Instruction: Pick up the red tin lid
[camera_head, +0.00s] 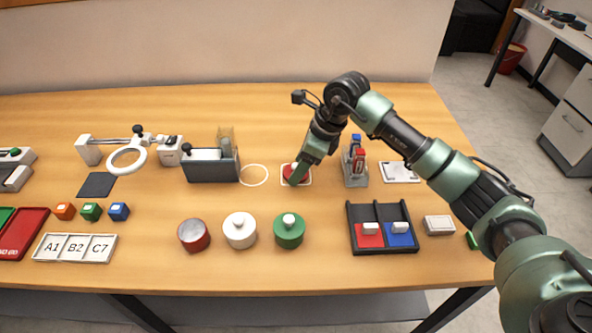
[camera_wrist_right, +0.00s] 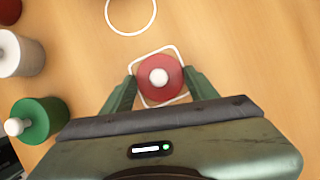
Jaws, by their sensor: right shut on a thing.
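The red tin lid (camera_wrist_right: 148,87) is a round red disc with a white knob. In the right wrist view it lies within a white rounded-square outline (camera_wrist_right: 180,52) on the table. My right gripper (camera_wrist_right: 158,80) has one finger on each side of it and is shut on the lid. In the head view the lid (camera_head: 291,179) is partly hidden behind my right gripper (camera_head: 299,172). I cannot tell whether the lid is clear of the table. An open red tin (camera_head: 194,236) stands in front to the left. My left gripper is not in view.
A white tin (camera_head: 240,231) and a green tin (camera_head: 289,232), both lidded, stand in front. A white circle outline (camera_head: 254,175) lies left of the lid. A grey stand (camera_head: 355,171) is close on the right, and a black divided tray (camera_head: 383,246) stands front right.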

